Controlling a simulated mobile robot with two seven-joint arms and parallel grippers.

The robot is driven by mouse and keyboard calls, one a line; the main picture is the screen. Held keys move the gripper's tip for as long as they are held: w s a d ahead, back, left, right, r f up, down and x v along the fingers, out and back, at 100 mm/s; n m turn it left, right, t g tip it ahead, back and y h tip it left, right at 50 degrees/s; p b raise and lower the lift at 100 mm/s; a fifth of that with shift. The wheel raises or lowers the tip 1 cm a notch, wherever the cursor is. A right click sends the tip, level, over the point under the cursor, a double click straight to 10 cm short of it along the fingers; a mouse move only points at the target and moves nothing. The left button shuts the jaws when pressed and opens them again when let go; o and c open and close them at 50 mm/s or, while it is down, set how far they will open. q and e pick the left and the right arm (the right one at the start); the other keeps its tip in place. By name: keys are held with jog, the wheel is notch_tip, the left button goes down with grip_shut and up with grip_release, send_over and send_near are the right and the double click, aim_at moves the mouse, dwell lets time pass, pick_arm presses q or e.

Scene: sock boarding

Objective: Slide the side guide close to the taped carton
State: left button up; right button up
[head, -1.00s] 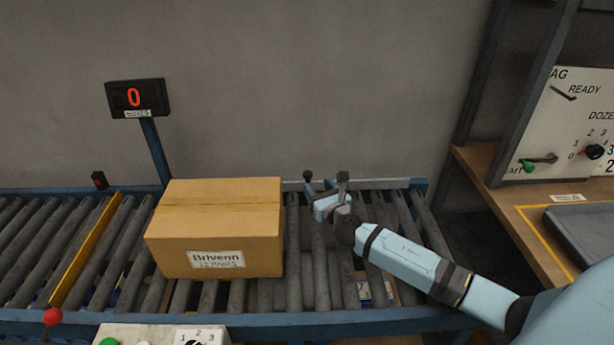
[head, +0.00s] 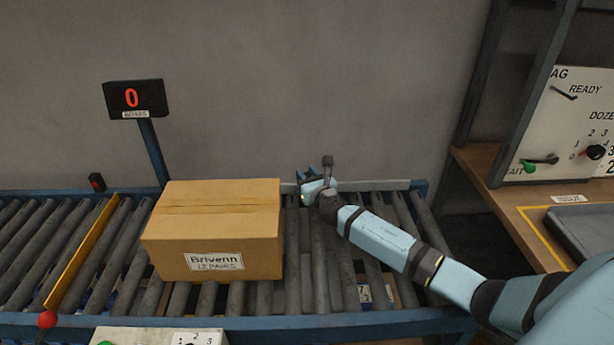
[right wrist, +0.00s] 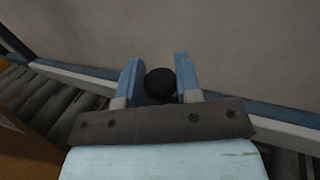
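The taped carton (head: 212,240) sits upright on the roller conveyor in the head view, its printed label facing front. The side guide (head: 372,186) is a pale grey rail along the back of the rollers, partly hidden behind the carton and my right arm. Its black knob (right wrist: 160,84) stands between the two blue fingers of my right gripper in the right wrist view. My right gripper (head: 309,174) is at the back edge, right of the carton. Its fingers are apart around the knob, with no clear grip. My left gripper is out of view.
A yellow bar (head: 82,254) with a red knob (head: 47,319) crosses the rollers left of the carton. A counter display (head: 135,98) stands on a post behind. A bench (head: 520,215) with a grey tray (head: 585,236) is at the right. Rollers right of the carton are clear.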

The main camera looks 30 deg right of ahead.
grip_shut()
jog(key=s+a+p, duration=0.3)
jog(key=s+a, duration=0.1)
jog(key=s, duration=0.3)
jog(key=shift+s+a, duration=0.3)
jog(key=shift+a, duration=0.05)
jog(key=o, duration=0.9)
grip_release()
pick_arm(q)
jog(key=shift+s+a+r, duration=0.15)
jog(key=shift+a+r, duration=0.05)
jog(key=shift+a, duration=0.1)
